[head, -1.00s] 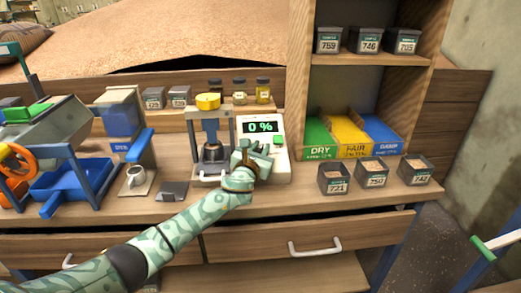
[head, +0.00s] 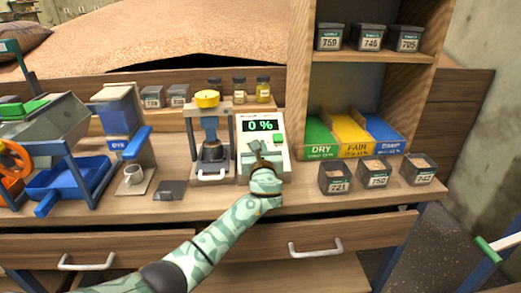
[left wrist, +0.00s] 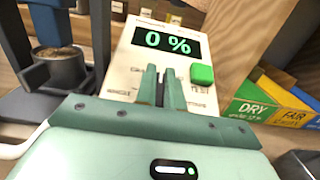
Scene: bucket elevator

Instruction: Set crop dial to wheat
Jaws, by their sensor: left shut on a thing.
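The white moisture meter (head: 246,146) stands on the bench with a display (head: 261,126) reading 0 % and a green button (head: 278,138). In the left wrist view the meter (left wrist: 125,62) fills the middle, with its display (left wrist: 166,41) above my fingers and its green button (left wrist: 202,74) to their right. My left gripper (head: 257,158) is at the lower front of the meter. In the left wrist view its fingers (left wrist: 161,86) are close together, shut on the crop dial, which they hide. Parts of the meter's small print are covered, and the dial's setting cannot be read. My right gripper is not in view.
A press with a yellow knob (head: 207,98) stands just left of the meter. Green, yellow and blue bins (head: 321,139) and dark sample boxes (head: 374,173) stand to the right. Drawers with handles (head: 316,249) lie below the bench edge.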

